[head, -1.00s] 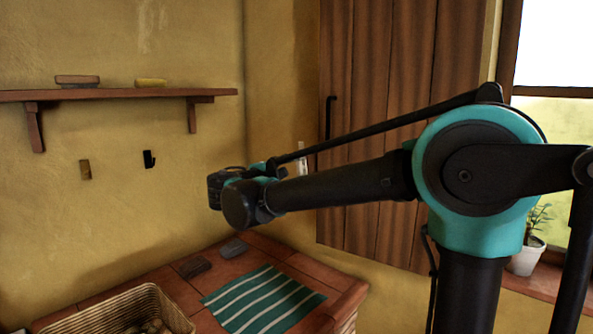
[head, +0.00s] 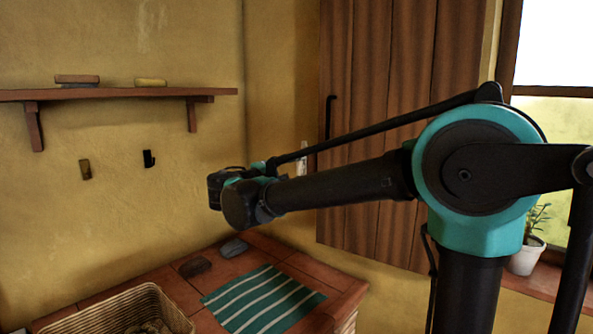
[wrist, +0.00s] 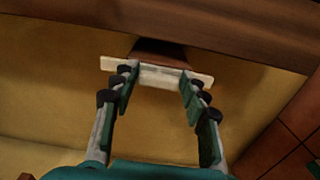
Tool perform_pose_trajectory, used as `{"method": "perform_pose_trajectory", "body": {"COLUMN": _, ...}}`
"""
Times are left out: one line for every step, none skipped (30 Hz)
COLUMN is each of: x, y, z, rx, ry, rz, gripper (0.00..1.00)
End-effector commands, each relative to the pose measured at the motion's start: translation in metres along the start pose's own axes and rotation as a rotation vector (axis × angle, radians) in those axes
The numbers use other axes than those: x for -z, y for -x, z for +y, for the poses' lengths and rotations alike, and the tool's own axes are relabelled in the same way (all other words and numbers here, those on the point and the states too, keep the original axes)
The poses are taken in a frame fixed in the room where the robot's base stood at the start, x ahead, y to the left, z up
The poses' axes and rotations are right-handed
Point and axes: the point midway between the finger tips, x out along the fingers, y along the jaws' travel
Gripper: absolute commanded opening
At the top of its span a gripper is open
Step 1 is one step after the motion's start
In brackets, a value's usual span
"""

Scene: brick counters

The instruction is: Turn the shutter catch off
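The shutter catch appears to be a pale plate (wrist: 156,73) with a brown wooden piece (wrist: 160,53) on it, on the yellow wall beside the shutter edge in the wrist view. In the head view a pale upright strip (head: 303,157) beside the shutter (head: 375,90) looks like the same plate, partly behind my arm. My gripper (wrist: 157,80) is open in the wrist view, its fingertips apart near the two ends of the plate with nothing held between them. I cannot tell whether they touch it. In the head view the fingers are hidden.
A black handle (head: 328,116) is on the shutter. Below my arm is a brick counter (head: 310,264) with a striped cloth (head: 262,300), a wicker basket (head: 150,292) and two small blocks. A wooden shelf (head: 120,94) and two hooks are on the left wall.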

Motion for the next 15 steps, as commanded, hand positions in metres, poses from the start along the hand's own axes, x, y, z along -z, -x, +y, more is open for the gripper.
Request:
{"method": "perform_pose_trajectory", "body": {"x": 0.0000, "y": 0.0000, "z": 0.0001, "rx": 0.000, "ry": 0.000, "rz": 0.000, "gripper": 0.53}}
{"method": "perform_pose_trajectory", "body": {"x": 0.0000, "y": 0.0000, "z": 0.0001, "rx": 0.000, "ry": 0.000, "rz": 0.000, "gripper": 0.56}}
{"method": "perform_pose_trajectory", "body": {"x": 0.0001, "y": 0.0000, "z": 0.0002, "rx": -0.001, "ry": 0.001, "rz": 0.000, "gripper": 0.61}}
{"method": "perform_pose_trajectory", "body": {"x": 0.0001, "y": 0.0000, "z": 0.0003, "rx": -0.001, "ry": 0.001, "rz": 0.000, "gripper": 0.62}}
{"method": "perform_pose_trajectory", "body": {"x": 0.0002, "y": 0.0000, "z": 0.0003, "rx": -0.001, "ry": 0.001, "rz": 0.001, "gripper": 0.62}}
{"method": "perform_pose_trajectory", "body": {"x": 0.0002, "y": 0.0000, "z": 0.0004, "rx": -0.001, "ry": 0.001, "rz": 0.001, "gripper": 0.62}}
{"method": "perform_pose_trajectory", "body": {"x": 0.0002, "y": 0.0000, "z": 0.0004, "rx": -0.001, "ry": 0.001, "rz": 0.001, "gripper": 0.62}}
{"method": "perform_pose_trajectory", "body": {"x": 0.0002, "y": 0.0000, "z": 0.0004, "rx": -0.001, "ry": 0.001, "rz": 0.001, "gripper": 0.62}}
{"method": "perform_pose_trajectory", "body": {"x": 0.0003, "y": 0.0000, "z": 0.0005, "rx": -0.001, "ry": 0.001, "rz": 0.001, "gripper": 0.62}}
{"method": "perform_pose_trajectory", "body": {"x": 0.0003, "y": 0.0000, "z": 0.0005, "rx": -0.001, "ry": 0.001, "rz": 0.001, "gripper": 0.62}}
{"method": "perform_pose_trajectory", "body": {"x": 0.0003, "y": 0.0001, "z": 0.0005, "rx": -0.001, "ry": 0.001, "rz": 0.001, "gripper": 0.62}}
{"method": "perform_pose_trajectory", "body": {"x": 0.0004, "y": 0.0007, "z": 0.0005, "rx": -0.001, "ry": 0.001, "rz": 0.001, "gripper": 0.62}}
{"method": "perform_pose_trajectory", "body": {"x": 0.0005, "y": 0.0017, "z": 0.0006, "rx": -0.001, "ry": 0.001, "rz": 0.001, "gripper": 0.62}}
{"method": "perform_pose_trajectory", "body": {"x": 0.0006, "y": 0.0033, "z": 0.0006, "rx": -0.001, "ry": 0.001, "rz": 0.002, "gripper": 0.62}}
{"method": "perform_pose_trajectory", "body": {"x": 0.0008, "y": 0.0065, "z": 0.0006, "rx": -0.001, "ry": 0.001, "rz": 0.002, "gripper": 0.62}}
